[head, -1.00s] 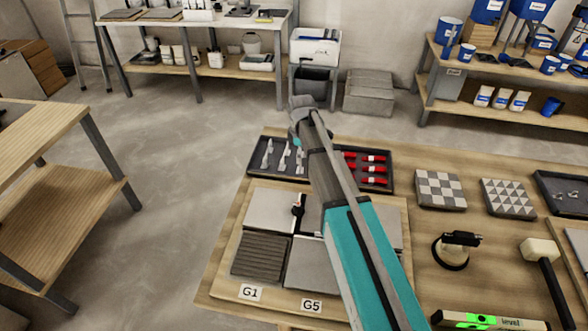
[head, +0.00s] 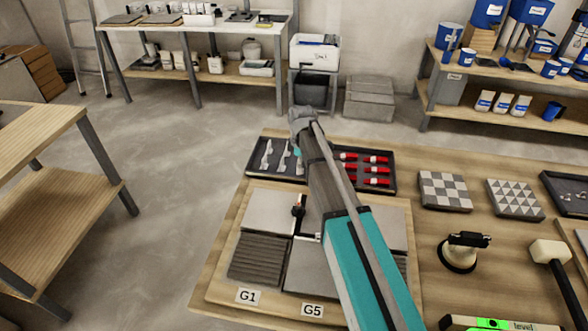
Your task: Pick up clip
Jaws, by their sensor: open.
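Several pale grey clips (head: 267,155) stand in the left part of a dark tray (head: 257,170) at the back of the wooden table. Several red wedges (head: 376,170) lie in the tray's right part. My arm reaches up across the table and covers the middle of the tray. A small dark piece with a red part (head: 299,207) stands at the joint between tiles on the board. A small white piece shows beside the arm there.
A tile board with labels G1 (head: 248,296) and G5 (head: 312,310) lies in front of the tray. Patterned tiles (head: 445,190), a suction cup (head: 460,254), a mallet (head: 550,254) and a green level (head: 495,324) lie to the right. Another table (head: 60,200) stands left across open floor.

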